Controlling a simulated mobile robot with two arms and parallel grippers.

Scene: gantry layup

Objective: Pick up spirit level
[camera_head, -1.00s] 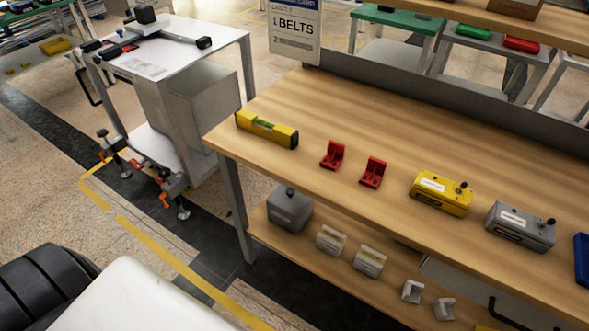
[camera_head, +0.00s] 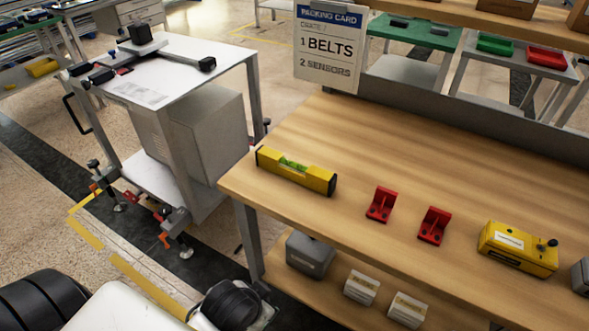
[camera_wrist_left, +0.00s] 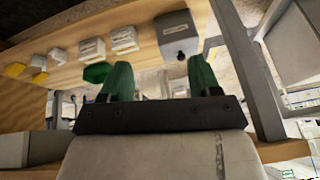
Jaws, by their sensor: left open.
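The yellow spirit level (camera_head: 296,172) with a green vial window and black ends lies on the wooden workbench top (camera_head: 400,160), near its left corner. It is not recognisable in the left wrist view. My left gripper (camera_wrist_left: 155,75) shows in the left wrist view with its two green fingers apart and nothing between them. Behind the fingers that view shows a wooden shelf with grey and white parts. The fingers are not visible in the head view, and my right gripper is not in view.
Two red brackets (camera_head: 381,204) and a yellow box (camera_head: 518,248) stand on the bench right of the level. A packing card (camera_head: 329,45) stands at the back edge. A lower shelf holds a grey box (camera_head: 310,254). A white cart (camera_head: 165,75) stands to the left.

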